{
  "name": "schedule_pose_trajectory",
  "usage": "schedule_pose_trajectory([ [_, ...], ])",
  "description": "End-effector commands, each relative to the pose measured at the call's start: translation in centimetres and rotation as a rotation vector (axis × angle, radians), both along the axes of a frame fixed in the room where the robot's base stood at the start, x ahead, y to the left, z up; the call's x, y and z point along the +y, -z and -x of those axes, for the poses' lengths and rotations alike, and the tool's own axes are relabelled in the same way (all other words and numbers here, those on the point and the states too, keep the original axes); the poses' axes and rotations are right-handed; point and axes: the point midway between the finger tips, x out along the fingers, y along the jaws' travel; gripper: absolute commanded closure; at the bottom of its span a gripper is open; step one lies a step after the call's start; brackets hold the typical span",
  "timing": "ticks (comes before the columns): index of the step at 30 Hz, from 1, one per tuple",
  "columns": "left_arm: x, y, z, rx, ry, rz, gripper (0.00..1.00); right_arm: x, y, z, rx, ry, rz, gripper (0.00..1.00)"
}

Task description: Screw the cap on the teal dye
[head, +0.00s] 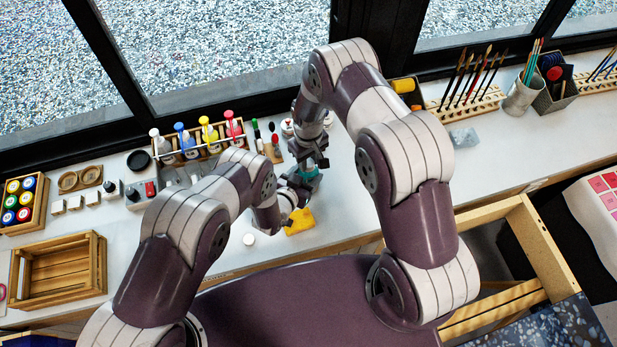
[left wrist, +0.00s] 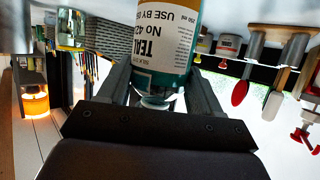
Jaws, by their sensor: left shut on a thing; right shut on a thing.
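My left gripper (head: 293,182) is shut around the bottle, from the near left side. My right gripper (head: 311,162) is shut at the bottle's top end, coming from above. What it holds there is hidden by its jaws; it appears to be the cap.
A rack of dye bottles (head: 200,148) stands behind left. An empty wooden crate (head: 58,270) is at the far left. Brush holders (head: 470,102) line the back right.

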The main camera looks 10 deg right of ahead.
Motion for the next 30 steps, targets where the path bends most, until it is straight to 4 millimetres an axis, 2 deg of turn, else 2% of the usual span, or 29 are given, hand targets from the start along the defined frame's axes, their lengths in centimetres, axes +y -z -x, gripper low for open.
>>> schedule_pose_trajectory([
  [3,-0.03,0.0,0.03,0.0,0.001,0.0,1.0,-0.01,0.01,-0.07,-0.002,0.465,-0.001,1.0],
  [12,-0.03,0.0,0.03,0.0,0.001,0.0,1.0,-0.06,0.07,-0.07,-0.002,1.719,-0.001,1.0],
  [15,-0.02,0.01,0.04,0.0,0.001,0.0,1.0,-0.07,0.09,-0.06,-0.002,2.114,-0.001,1.0],
  [18,-0.02,0.01,0.04,0.0,0.001,0.0,1.0,-0.07,0.11,-0.05,-0.001,2.435,-0.001,1.0],
  [21,-0.02,0.01,0.04,0.0,0.001,0.0,1.0,-0.06,0.12,-0.04,-0.001,2.646,-0.002,1.0],
  [25,0.0,0.01,0.04,0.0,0.001,0.0,1.0,-0.07,0.11,-0.05,-0.001,2.633,-0.002,1.0],
  [26,0.0,0.01,0.04,0.0,0.001,0.0,1.0,-0.07,0.11,-0.05,-0.001,2.633,-0.002,0.64],
  [27,0.0,0.01,0.04,0.0,0.001,0.0,1.0,-0.07,0.11,-0.05,-0.001,2.632,-0.002,0.51],
  [28,0.0,0.01,0.04,0.0,0.001,0.0,1.0,-0.07,0.11,-0.05,-0.001,2.632,-0.002,0.42],
  [30,0.0,0.01,0.04,0.001,0.001,0.0,1.0,-0.07,0.12,-0.02,-0.002,2.632,-0.001,0.42],
])
